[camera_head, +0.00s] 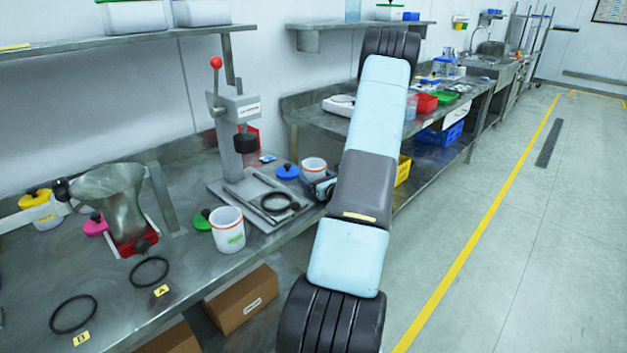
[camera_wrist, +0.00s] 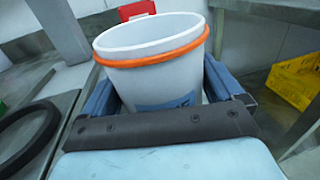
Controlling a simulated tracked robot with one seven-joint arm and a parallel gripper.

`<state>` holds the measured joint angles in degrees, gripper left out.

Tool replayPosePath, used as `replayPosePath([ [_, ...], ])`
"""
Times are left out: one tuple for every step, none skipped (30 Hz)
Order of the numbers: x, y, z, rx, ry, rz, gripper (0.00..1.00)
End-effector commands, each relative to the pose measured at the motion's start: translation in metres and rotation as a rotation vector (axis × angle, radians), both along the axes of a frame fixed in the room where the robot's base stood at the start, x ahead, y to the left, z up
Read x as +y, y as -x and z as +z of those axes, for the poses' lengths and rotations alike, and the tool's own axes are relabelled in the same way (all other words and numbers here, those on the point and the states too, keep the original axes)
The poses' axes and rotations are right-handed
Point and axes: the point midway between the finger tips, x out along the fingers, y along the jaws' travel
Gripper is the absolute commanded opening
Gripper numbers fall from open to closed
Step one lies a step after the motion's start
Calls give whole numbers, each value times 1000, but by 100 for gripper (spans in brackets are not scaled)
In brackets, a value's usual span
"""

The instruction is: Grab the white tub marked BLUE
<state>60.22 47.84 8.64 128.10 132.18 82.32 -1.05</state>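A white tub (camera_head: 314,166) with an orange ring below its rim stands at the back of the bench, beside the metal stand. In the wrist view the tub (camera_wrist: 155,60) fills the middle, and part of a blue label (camera_wrist: 168,104) shows low on its side; its wording is mostly hidden. My gripper (camera_head: 322,186) is at the tub in the head view. In the wrist view my gripper (camera_wrist: 160,92) has one finger on each side of the tub, close to its wall. Whether both fingers press on it is not clear. The tub's lower part is hidden.
Another white tub (camera_head: 228,229) with a green label stands nearer on the bench. A blue lid (camera_head: 287,171) lies left of the far tub. A press stand with a red-knobbed lever (camera_head: 216,63) and a black ring (camera_head: 280,202) are close by. A yellow crate (camera_wrist: 297,80) is at right.

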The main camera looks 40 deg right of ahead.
Motion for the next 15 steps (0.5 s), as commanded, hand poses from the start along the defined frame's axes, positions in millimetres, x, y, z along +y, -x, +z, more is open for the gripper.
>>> replayPosePath([
  [0, 0, 0, 0, 0, 0, 88],
  [0, 0, 0, 0, 0, 0, 86],
  [0, 0, 0, 0, 0, 0, 82],
  [0, 0, 0, 0, 0, 0, 79],
  [0, 0, 0, 0, 0, 0, 76],
  [0, 0, 0, 0, 0, 0, 72],
  [0, 0, 0, 0, 0, 0, 69],
  [0, 0, 0, 0, 0, 0, 66],
  [0, 0, 0, 0, 0, 0, 63],
  [0, 0, 0, 0, 0, 0, 63],
  [0, 0, 0, 0, 0, 0, 63],
  [0, 0, 0, 0, 0, 0, 63],
  [0, 0, 0, 0, 0, 0, 63],
  [0, 0, 0, 0, 0, 0, 63],
  [0, 0, 0, 0, 0, 0, 63],
])
